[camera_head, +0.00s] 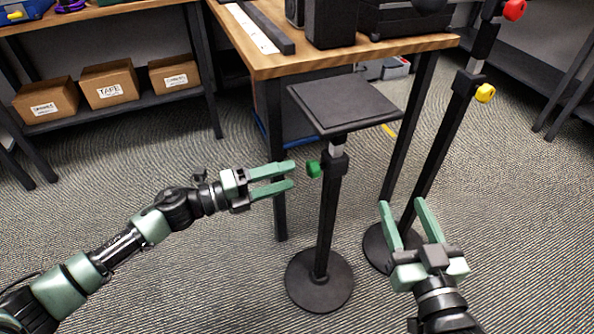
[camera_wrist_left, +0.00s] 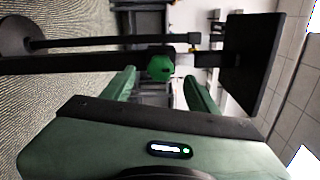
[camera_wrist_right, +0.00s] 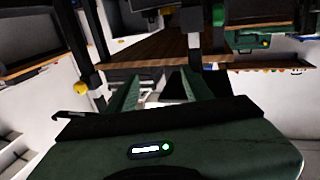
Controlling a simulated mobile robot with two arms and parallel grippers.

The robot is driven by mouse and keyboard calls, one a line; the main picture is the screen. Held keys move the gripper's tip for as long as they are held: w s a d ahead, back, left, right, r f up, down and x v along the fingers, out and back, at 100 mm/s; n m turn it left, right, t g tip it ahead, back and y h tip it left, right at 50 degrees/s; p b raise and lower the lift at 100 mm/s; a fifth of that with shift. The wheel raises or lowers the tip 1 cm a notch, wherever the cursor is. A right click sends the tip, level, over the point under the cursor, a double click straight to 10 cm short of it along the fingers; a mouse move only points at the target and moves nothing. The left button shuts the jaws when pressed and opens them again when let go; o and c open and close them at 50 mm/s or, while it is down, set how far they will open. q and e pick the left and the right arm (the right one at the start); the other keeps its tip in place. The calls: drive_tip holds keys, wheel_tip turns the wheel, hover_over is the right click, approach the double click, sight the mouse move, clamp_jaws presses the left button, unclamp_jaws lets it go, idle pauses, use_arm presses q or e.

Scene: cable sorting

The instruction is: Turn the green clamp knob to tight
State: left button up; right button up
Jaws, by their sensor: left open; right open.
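The green clamp knob (camera_head: 313,168) sits on the left side of a black stand (camera_head: 328,215) with a flat square top plate (camera_head: 345,103). My left gripper (camera_head: 293,174) is open, its fingertips just left of the knob and apart from it in the head view. In the left wrist view the green knob (camera_wrist_left: 161,67) shows ahead, between the lines of the two open fingers (camera_wrist_left: 158,78). My right gripper (camera_head: 400,204) is open and empty, low at the right, in front of a second stand's base. The right wrist view shows its open fingers (camera_wrist_right: 161,88) with nothing between them.
The second black stand (camera_head: 440,150) at the right carries a yellow knob (camera_head: 485,93) and a red knob (camera_head: 514,9). A wooden table (camera_head: 270,62) with black equipment stands behind the plate. Shelves with cardboard boxes (camera_head: 108,84) are at the left. The carpet at the left is clear.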

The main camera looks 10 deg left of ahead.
use_arm(q)
drive_tip(key=shift+v, duration=1.55)
use_arm(e)
drive_tip(key=shift+s+d+f+g, duration=0.15)
drive_tip(key=shift+f+g, duration=0.15)
drive_tip(key=shift+f, duration=0.35)
use_arm(q)
drive_tip(key=shift+d, duration=0.1)
